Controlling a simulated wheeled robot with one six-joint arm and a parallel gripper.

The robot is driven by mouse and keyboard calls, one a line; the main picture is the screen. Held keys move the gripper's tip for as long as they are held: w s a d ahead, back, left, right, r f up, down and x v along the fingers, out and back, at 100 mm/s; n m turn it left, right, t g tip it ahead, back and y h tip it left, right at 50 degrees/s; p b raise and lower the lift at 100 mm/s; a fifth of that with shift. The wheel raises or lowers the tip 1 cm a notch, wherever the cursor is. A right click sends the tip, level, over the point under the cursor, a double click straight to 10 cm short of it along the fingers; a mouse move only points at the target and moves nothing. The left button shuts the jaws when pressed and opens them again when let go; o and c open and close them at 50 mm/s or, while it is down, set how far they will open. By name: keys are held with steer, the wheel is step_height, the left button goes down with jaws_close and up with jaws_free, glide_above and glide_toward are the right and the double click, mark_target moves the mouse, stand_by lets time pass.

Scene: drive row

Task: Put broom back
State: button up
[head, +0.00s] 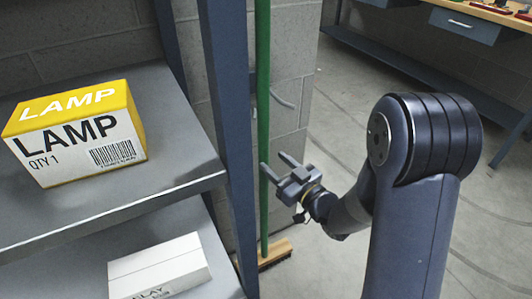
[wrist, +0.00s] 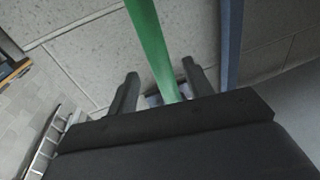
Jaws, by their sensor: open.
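The broom has a green handle (head: 263,110) and a wooden head with dark bristles (head: 275,253). It stands upright on the floor, close to the grey block wall, just right of the shelf post. My gripper (head: 275,166) is open at the handle, well above the broom head. In the wrist view the green handle (wrist: 155,45) passes between the two open fingers of my gripper (wrist: 160,88), nearer the right finger. I cannot tell whether a finger touches it.
A blue-grey shelf post (head: 230,130) stands close left of the handle. The shelf (head: 150,195) holds a yellow and white LAMP box (head: 80,135); a white box (head: 160,268) lies below. A workbench with a drawer (head: 465,25) is at the back right.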

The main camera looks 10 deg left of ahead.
steer(key=v, duration=0.6)
steer(key=shift+s+d, duration=0.1)
steer(key=shift+c, duration=0.5)
